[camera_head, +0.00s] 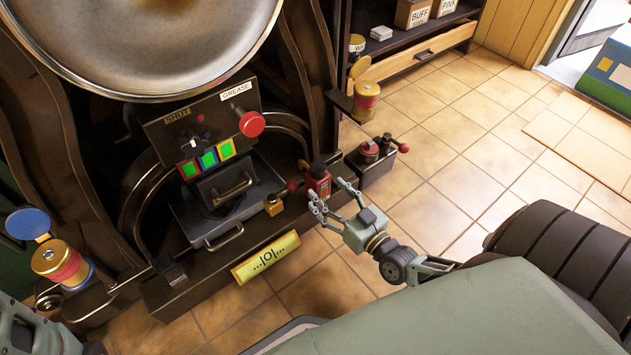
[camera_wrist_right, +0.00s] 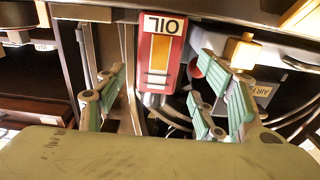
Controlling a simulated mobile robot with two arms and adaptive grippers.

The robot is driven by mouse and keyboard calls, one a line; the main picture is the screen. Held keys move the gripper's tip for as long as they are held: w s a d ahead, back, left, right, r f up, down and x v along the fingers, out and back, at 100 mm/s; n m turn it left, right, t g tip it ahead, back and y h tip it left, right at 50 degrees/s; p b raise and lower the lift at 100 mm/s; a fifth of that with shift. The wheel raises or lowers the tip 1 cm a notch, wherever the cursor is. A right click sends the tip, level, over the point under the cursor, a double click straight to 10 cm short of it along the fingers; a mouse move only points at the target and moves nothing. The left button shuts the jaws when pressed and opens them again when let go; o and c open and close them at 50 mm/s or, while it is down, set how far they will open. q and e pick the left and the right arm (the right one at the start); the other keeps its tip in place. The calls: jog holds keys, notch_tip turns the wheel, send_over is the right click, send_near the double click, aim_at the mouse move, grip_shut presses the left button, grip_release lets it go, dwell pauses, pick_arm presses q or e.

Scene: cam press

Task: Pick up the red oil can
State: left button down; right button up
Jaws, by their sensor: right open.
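The red oil can (camera_head: 318,183), with a dark top, stands upright on the dark ledge at the front of the machine. In the right wrist view the can (camera_wrist_right: 158,58) shows upside down with its OIL label, between the finger lines and beyond the tips. My right gripper (camera_head: 333,197) is open and empty, just in front of the can with its fingers pointing at it. In the right wrist view its fingers (camera_wrist_right: 162,85) are spread to both sides of the can. I cannot tell whether any finger touches it.
A small yellow-brown block (camera_head: 273,205) and a red ball knob (camera_head: 292,186) are close left of the can. A dark box with red-topped parts (camera_head: 372,165) stands close right. A yellow plate (camera_head: 265,258) is on the machine's front. The tiled floor (camera_head: 470,130) to the right is clear.

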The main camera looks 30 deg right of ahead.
aim_at(324, 187)
jog(key=w+b, duration=0.3)
jog(key=w, duration=0.2)
jog(key=shift+w+b, duration=0.1)
jog(key=shift+b, duration=0.3)
jog(key=shift+w+a+r, duration=0.1)
jog(key=shift+w+r, duration=0.05)
jog(key=shift+w, duration=0.15)
jog(key=c, duration=1.5)
